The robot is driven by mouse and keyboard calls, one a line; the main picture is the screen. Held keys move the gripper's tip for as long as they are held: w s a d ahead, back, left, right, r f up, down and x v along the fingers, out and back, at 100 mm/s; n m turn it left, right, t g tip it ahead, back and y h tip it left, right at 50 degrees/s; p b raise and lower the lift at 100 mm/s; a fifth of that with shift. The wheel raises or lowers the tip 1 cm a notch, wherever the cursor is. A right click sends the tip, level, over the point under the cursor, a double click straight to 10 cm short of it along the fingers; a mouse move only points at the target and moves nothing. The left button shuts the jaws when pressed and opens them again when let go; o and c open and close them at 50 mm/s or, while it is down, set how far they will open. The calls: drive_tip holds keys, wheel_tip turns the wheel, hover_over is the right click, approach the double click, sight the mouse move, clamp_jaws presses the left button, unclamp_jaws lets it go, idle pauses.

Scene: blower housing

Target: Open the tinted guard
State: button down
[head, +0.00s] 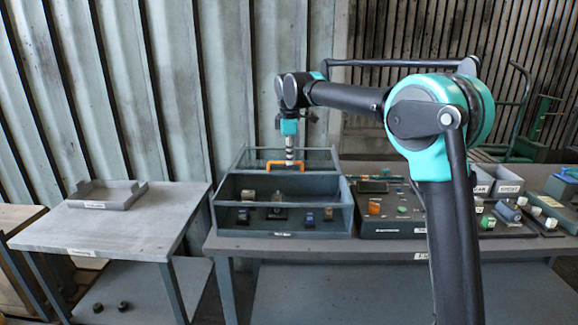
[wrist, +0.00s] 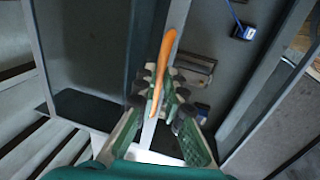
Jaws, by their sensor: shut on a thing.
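The tinted guard (head: 315,158) is a dark see-through pane in a grey frame over the back part of the grey blower housing (head: 285,225). The pane also shows in the wrist view (wrist: 90,45). Its orange handle (head: 268,166) is a bar at the guard, seen close up in the wrist view (wrist: 165,62). My gripper (head: 290,163) reaches down onto the handle from above. In the wrist view my gripper (wrist: 162,105) has its two fingers closed around the handle. Part of the handle is hidden between the fingers. I cannot tell the guard's exact tilt.
Several small parts (head: 277,205) sit inside the housing. A control panel (head: 390,212) stands right of it, with grey bins (head: 507,187) beyond. A side table (head: 120,232) at left carries a shallow tray (head: 107,196); its front half is clear.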

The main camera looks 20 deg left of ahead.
sight(290, 167)
drive_tip(key=shift+w+a, duration=0.2)
drive_tip(key=shift+w, duration=0.65)
drive_tip(key=shift+w+a, duration=0.2)
drive_tip(key=shift+w, duration=0.6)
drive_tip(key=shift+w+a, duration=0.2)
drive_tip(key=shift+w, duration=0.65)
drive_tip(key=c, duration=1.6)
unclamp_jaws()
drive_tip(key=shift+r, duration=0.1)
wheel_tip(290, 167, up, 12)
drive_tip(key=s, duration=0.2)
drive_tip(key=shift+s+d+f, duration=0.2)
drive_tip(key=shift+d, duration=0.05)
